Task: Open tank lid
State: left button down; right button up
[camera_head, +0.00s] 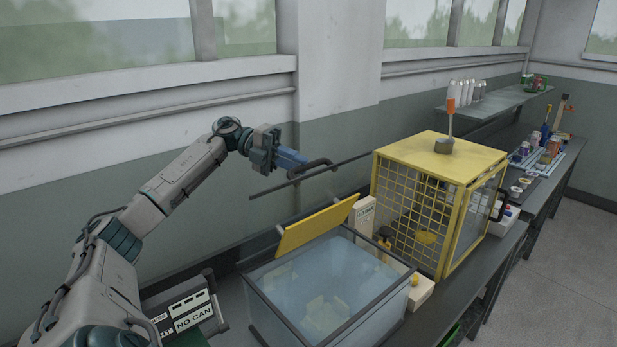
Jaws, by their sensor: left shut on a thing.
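The tank (270,301) is a clear, dark-edged box at the bottom centre, holding bluish water, with its top open to view. A yellow panel (318,226) stands tilted at its back edge. A thin dark bar (347,161) with a black curved handle (318,164) is raised above and behind the tank; it looks like the lid's edge, but the join to the tank is unclear. My left gripper (299,162), with blue fingers, is shut on the handle. My right gripper is not in view.
A yellow mesh cage (411,203) stands on the bench just right of the tank. A "NO CAN" display box (187,311) is at the lower left. Bottles (463,92) stand on the back shelf; cans (545,152) sit farther along. The wall is close behind the arm.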

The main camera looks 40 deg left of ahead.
pick_arm(q)
jog(key=shift+w+a+r+h, duration=0.1)
jog(key=shift+a+h, duration=0.4)
jog(key=shift+a, duration=0.55)
jog(key=c, duration=1.4)
grip_release()
jog(key=shift+a, duration=0.1)
jog(key=b+v, duration=0.3)
jog(key=v, duration=0.7)
jog(key=shift+s+a, duration=0.2)
jog(key=shift+a, duration=0.1)
